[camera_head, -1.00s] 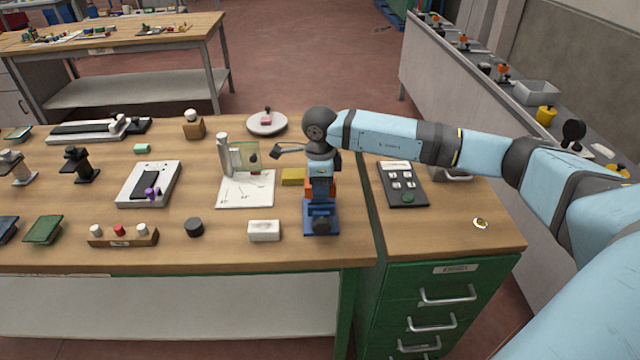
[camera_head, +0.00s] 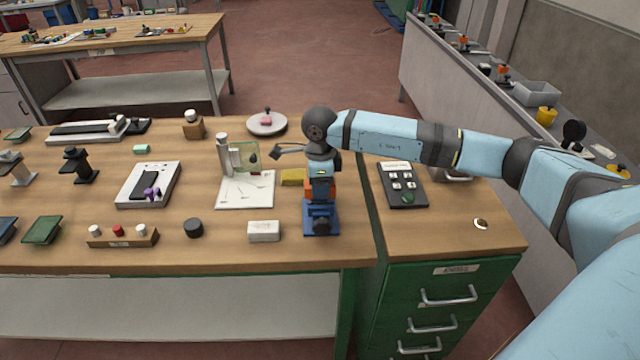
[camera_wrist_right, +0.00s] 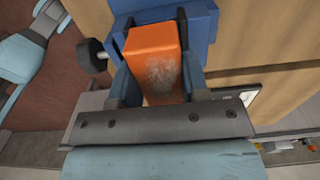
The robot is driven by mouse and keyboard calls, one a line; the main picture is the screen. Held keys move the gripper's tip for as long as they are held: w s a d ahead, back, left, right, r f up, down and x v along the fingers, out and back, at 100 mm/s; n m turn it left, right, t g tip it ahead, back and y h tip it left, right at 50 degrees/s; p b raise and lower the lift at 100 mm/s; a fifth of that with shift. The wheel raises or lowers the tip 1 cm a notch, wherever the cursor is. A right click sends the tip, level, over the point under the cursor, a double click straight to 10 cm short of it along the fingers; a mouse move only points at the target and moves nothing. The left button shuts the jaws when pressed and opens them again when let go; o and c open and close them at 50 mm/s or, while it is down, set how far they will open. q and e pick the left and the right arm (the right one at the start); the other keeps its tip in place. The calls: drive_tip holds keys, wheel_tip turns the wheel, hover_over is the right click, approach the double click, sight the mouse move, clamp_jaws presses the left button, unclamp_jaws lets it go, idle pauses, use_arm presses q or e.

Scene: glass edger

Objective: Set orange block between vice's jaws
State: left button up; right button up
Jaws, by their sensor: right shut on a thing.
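The blue vice (camera_head: 321,222) stands near the front right of the workbench, its dark screw knob facing the front edge. My right gripper (camera_head: 320,186) points down over the vice, shut on the orange block (camera_head: 311,191). In the right wrist view the orange block (camera_wrist_right: 155,62) sits between the two fingers, with a pale scuffed patch on its face. Its far end is right at the blue vice (camera_wrist_right: 201,22), close to a grey jaw face. The fingers hide much of the contact, and I cannot tell whether the block rests fully between the jaws. My left gripper is not in view.
A yellow block (camera_head: 292,177) and a white box (camera_head: 264,231) lie just left of the vice. A dark keypad panel (camera_head: 402,184) lies on the green cabinet to the right.

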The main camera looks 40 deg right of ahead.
drive_tip(key=shift+f+b, duration=0.55)
drive_tip(key=shift+f, duration=0.25)
drive_tip(key=o, duration=1)
drive_tip(key=shift+r, duration=0.1)
wheel_tip(320, 180, up, 14)
drive_tip(key=shift+f+b, duration=0.15)
drive_tip(key=shift+b, duration=0.45)
